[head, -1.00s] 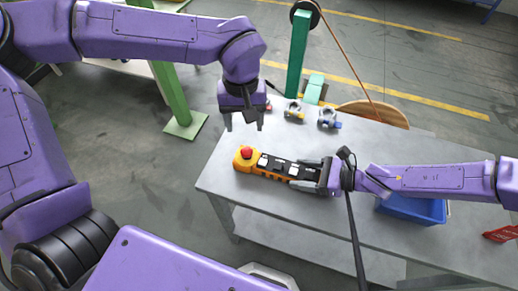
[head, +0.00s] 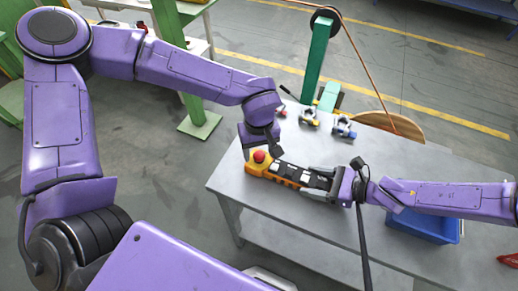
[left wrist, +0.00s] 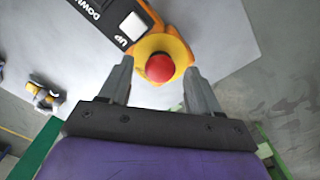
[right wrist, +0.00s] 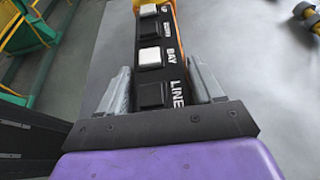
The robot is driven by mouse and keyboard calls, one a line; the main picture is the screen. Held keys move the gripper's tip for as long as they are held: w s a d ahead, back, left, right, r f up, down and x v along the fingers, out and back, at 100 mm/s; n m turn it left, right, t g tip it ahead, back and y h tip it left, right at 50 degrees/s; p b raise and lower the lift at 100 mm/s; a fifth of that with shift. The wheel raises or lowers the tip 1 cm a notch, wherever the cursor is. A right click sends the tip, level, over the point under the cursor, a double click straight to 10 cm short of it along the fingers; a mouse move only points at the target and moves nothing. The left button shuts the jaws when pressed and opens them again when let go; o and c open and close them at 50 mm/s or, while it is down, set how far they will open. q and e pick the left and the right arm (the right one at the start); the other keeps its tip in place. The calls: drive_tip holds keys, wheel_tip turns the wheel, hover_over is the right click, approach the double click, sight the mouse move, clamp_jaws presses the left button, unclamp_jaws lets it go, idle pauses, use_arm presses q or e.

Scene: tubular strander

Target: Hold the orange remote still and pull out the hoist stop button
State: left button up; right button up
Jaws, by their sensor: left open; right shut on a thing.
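The orange remote (head: 275,180) lies on the grey table with its black button face up. Its red stop button (head: 260,156) sits on the yellow left end; in the left wrist view the red button (left wrist: 160,67) shows between the fingers. My left gripper (head: 262,156) is open, with one finger on each side of the button and apart from it. My right gripper (head: 322,183) is shut on the remote's other end; in the right wrist view the remote (right wrist: 155,60) lies between its fingers (right wrist: 160,92).
Small clamp-like parts (head: 310,117) sit near the table's far edge, beside a green post (head: 316,58). The table (head: 300,225) is clear in front of the remote.

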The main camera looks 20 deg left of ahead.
sight(259, 154)
use_arm(q)
clamp_jaws()
drive_tip(key=shift+r, duration=0.55)
unclamp_jaws()
drive_tip(key=shift+r, duration=0.1)
wheel_tip(259, 154, up, 12)
use_arm(e)
drive_tip(key=o, duration=1.5)
